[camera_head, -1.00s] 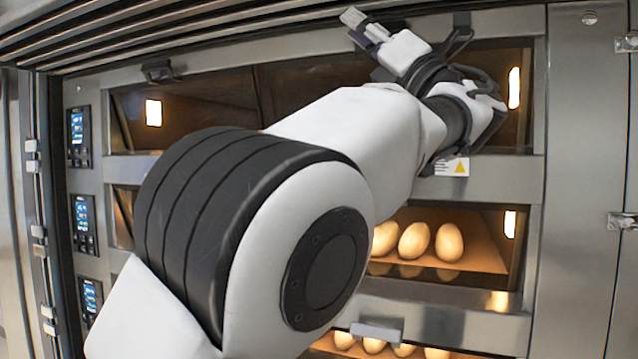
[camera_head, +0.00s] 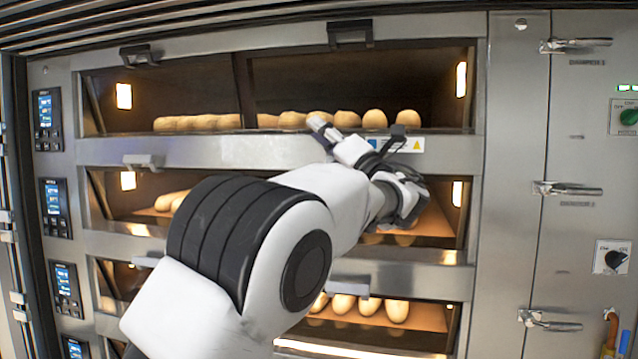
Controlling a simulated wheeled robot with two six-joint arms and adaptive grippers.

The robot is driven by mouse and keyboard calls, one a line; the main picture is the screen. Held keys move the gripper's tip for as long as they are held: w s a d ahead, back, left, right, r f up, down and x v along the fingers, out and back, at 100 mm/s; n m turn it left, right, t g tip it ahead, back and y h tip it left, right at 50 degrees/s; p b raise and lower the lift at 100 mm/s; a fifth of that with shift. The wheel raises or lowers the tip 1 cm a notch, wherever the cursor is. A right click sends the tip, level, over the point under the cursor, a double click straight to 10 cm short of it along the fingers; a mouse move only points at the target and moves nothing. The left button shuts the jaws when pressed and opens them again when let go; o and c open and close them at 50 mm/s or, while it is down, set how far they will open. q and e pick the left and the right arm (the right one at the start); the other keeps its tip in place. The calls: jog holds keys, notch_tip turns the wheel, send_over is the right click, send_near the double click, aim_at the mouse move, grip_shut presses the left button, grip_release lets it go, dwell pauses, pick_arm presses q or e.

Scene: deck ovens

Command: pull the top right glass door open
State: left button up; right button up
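The top right glass door (camera_head: 300,80) is the right half of the uppermost oven deck. It looks closed, with pale loaves behind it. Its dark handle (camera_head: 350,35) is at the top edge. My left gripper (camera_head: 358,131) is in front of the lower edge of this door, well below the handle and apart from it. Its fingers are spread, with nothing between them. My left arm crosses the lower decks and hides parts of them. My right gripper is not in view.
The top left door has its own handle (camera_head: 138,56). Lower decks have handles too, one (camera_head: 350,287) beneath my arm. Control panels (camera_head: 48,119) line the left side. A steel cabinet with latches (camera_head: 575,45) stands at the right. A vent hood runs along the top.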

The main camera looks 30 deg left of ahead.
pick_arm(q)
jog(key=w+a+f+m+h, duration=0.2)
jog(key=w+f, duration=0.1)
jog(key=f, duration=0.6)
jog(key=shift+w+f+t, duration=0.25)
jog(key=shift+f+t, duration=0.05)
jog(key=shift+t, duration=0.1)
